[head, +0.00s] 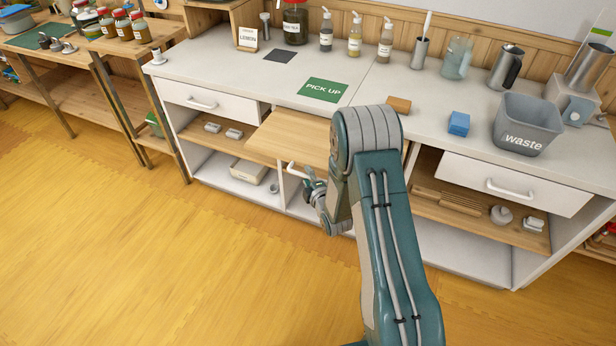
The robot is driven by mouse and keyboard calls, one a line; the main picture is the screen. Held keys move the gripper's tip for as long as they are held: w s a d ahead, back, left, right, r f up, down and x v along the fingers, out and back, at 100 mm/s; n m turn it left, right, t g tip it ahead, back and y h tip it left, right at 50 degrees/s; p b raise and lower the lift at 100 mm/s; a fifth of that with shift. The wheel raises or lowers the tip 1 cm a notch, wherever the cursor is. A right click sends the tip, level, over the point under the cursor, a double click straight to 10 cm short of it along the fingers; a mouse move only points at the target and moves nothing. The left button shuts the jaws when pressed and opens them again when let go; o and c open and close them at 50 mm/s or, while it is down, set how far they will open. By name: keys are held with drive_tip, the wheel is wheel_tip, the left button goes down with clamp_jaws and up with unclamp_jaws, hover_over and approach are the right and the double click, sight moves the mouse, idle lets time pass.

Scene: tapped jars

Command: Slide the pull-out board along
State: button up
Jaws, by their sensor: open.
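The pull-out board (283,134) is a pale wooden slab under the counter top, and it sticks out from the counter front. A white bar handle (296,169) shows just below its front edge. My gripper (309,180) is open, close to the right end of this handle. I cannot tell whether the fingers touch the handle or stand around it. My arm hides the right part of the board and part of the gripper.
The white counter (222,80) carries a green PICK UP mat (323,90), a blue block (459,123) and a grey waste bin (527,124). White drawers (203,99) flank the board over open shelves. The wooden floor (180,260) in front is clear.

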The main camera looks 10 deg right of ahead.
clamp_jaws()
